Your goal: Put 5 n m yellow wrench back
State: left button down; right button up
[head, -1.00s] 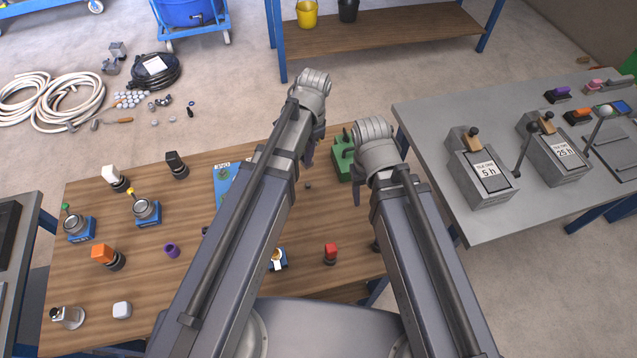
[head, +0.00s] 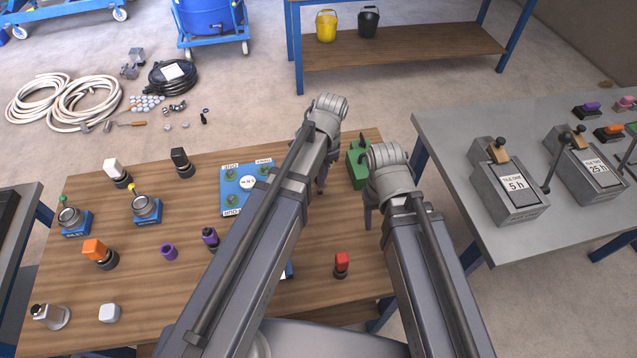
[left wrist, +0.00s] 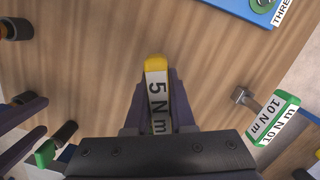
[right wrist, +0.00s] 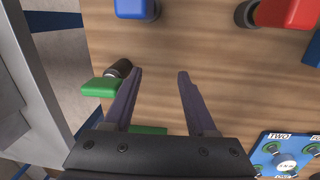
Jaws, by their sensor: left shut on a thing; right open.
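My left gripper (left wrist: 157,105) is shut on the yellow 5 N m wrench (left wrist: 156,64). In the left wrist view the wrench's yellow end and its white "5 N m" label show between the fingers; the rest is hidden by the gripper. A green wrench labelled 10 N m (left wrist: 278,116) lies to the right of it. In the head view my left gripper (head: 321,184) is over the right part of the wooden table (head: 190,265), and the wrench in it cannot be made out. My right gripper (right wrist: 158,92) is open and empty above the wood.
A blue board (head: 238,201) with green knobs lies left of my left arm. A green block (head: 356,170) sits near the table's right edge. A red-topped object (head: 341,262) stands in front. A grey table (head: 470,150) with two timer boxes stands to the right, across a gap.

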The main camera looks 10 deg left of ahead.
pick_arm(q)
jog(key=shift+f+b, duration=0.35)
jog(key=shift+f, duration=0.5)
pick_arm(e)
jog(key=shift+f, duration=0.85)
pick_arm(q)
jog(key=shift+f, duration=0.15)
pick_arm(e)
jog(key=shift+f, duration=0.15)
pick_arm(q)
jog(key=c, duration=0.8)
grip_release()
jog(key=shift+o, duration=0.2)
